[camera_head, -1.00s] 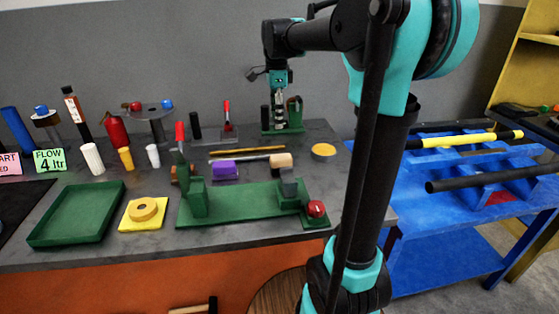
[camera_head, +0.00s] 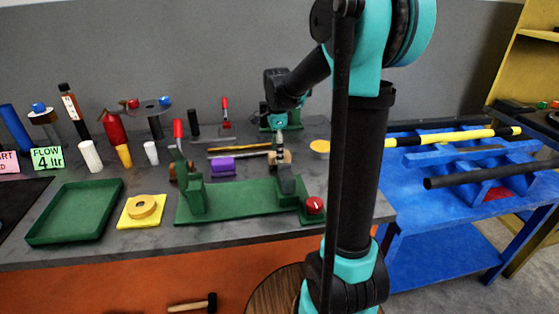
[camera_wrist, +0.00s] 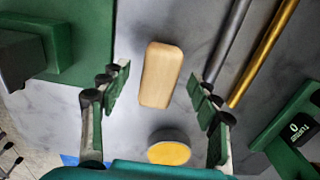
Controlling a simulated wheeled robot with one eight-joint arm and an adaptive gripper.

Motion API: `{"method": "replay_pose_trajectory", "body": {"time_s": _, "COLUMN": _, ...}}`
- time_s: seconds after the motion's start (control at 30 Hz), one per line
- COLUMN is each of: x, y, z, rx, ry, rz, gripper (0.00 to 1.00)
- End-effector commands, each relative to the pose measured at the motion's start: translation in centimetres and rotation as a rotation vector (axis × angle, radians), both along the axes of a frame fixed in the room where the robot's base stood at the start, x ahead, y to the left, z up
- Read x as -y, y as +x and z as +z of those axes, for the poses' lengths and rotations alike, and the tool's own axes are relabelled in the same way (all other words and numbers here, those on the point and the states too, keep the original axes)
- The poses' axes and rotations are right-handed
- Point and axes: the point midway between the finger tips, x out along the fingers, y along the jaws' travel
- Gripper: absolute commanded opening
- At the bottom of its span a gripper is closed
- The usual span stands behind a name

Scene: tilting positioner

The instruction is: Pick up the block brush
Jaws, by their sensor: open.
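The block brush, a tan wooden block with rounded ends (camera_wrist: 161,75), lies on the grey stone bench top (camera_wrist: 135,20). In the head view it shows as a small tan block (camera_head: 285,160), partly covered by my gripper (camera_head: 279,143). In the wrist view my gripper (camera_wrist: 157,86) is open, with one finger on each side of the brush and a gap on both sides. I see no contact. Any bristles are hidden under the block.
A round yellow-topped tin (camera_wrist: 169,152) sits just below the brush in the wrist view. A grey rod and a brass rod (camera_wrist: 265,50) lie to its right. The green positioner (camera_head: 240,202) stands in front, and a purple block (camera_head: 228,166) lies to the left.

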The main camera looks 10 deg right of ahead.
Motion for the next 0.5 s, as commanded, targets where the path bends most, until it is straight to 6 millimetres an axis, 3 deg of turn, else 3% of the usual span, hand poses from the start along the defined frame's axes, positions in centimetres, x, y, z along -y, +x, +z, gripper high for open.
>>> {"method": "replay_pose_trajectory", "body": {"time_s": 0.17, "x": 0.0, "y": 0.0, "z": -1.9, "rx": 0.0, "ry": 0.0, "rz": 0.0, "gripper": 0.62}}
{"method": "replay_pose_trajectory", "body": {"time_s": 0.43, "x": 0.0, "y": 0.0, "z": -2.2, "rx": 0.0, "ry": 0.0, "rz": 0.001, "gripper": 0.62}}
{"method": "replay_pose_trajectory", "body": {"time_s": 0.5, "x": 0.0, "y": 0.0, "z": -2.2, "rx": 0.0, "ry": 0.0, "rz": 0.001, "gripper": 0.55}}
